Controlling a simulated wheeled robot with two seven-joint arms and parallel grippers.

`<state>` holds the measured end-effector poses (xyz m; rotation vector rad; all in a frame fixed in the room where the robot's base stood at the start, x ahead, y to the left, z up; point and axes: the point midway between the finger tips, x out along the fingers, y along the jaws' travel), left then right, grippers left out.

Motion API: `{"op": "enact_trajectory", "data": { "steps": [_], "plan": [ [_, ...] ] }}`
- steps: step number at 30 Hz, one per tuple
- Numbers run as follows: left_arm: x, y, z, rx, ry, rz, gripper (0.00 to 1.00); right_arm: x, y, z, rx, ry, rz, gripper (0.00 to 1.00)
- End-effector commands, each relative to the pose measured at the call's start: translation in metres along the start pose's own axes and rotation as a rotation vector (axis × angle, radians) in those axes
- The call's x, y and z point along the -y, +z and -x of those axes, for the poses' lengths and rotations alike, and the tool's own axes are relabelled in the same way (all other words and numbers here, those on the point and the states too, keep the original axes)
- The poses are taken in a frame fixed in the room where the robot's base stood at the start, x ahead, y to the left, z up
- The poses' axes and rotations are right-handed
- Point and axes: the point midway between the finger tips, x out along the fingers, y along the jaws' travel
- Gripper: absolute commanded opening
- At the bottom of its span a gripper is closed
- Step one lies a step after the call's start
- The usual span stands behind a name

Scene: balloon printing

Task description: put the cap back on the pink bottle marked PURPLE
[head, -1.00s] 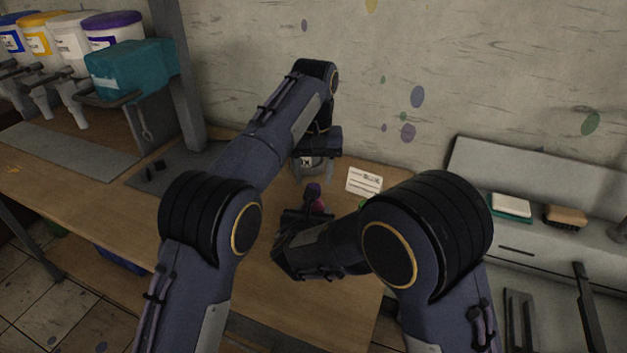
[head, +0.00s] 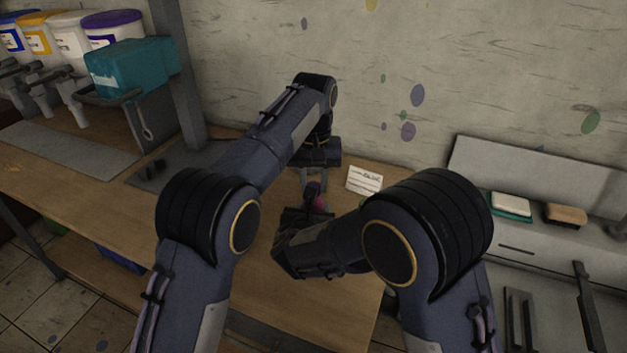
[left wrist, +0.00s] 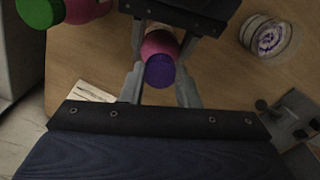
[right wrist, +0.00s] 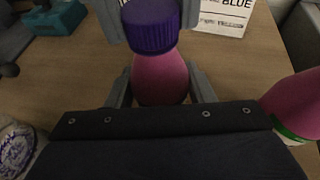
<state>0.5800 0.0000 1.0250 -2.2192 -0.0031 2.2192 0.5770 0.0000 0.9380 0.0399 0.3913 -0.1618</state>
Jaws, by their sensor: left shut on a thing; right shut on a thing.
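The pink bottle (head: 319,204) stands upright between the fingers of my right gripper (head: 306,214), which is shut on its body. It also shows in the right wrist view (right wrist: 160,80). The purple cap (right wrist: 152,25) sits at the top of the bottle, with no clear gap below it. My left gripper (right wrist: 150,15) is shut on the cap, one finger on each side. In the left wrist view the cap (left wrist: 160,71) lies between my left fingertips, in line with the bottle. The bottle's marking is hidden.
A second pink bottle with a green cap (left wrist: 40,12) stands close by. A white card reading BLUE (head: 364,180) stands behind the bottles. A jar with purple marks (left wrist: 268,38) is near. Teal box (head: 130,68) and tubs (head: 112,24) are at left; the table front is clear.

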Motion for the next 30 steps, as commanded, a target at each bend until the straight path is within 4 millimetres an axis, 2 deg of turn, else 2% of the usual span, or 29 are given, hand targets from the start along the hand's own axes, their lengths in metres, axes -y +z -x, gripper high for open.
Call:
{"op": "enact_trajectory", "data": {
  "steps": [5,6,11,20,23,30],
  "plan": [
    [0.000,0.000,0.000,0.000,0.000,-0.006,0.01,0.000,0.000,0.000,0.000,0.000,0.000,0.00],
    [0.000,0.000,0.000,0.000,0.000,-0.006,0.33,0.000,0.000,0.000,0.000,0.000,0.000,0.00],
    [0.000,0.000,0.000,0.000,0.000,-0.006,0.53,0.000,0.000,0.000,0.000,0.000,0.000,0.00],
    [0.000,0.000,0.002,-0.001,0.001,-0.006,0.53,0.000,0.000,0.000,0.000,0.000,0.000,0.00],
    [-0.001,-0.001,0.011,-0.003,0.002,-0.006,0.53,0.000,0.000,0.000,0.000,0.000,0.000,0.00],
    [0.000,-0.001,0.051,-0.004,0.001,-0.006,0.53,0.000,0.000,0.000,0.000,0.000,0.000,0.00]
  ]
}}
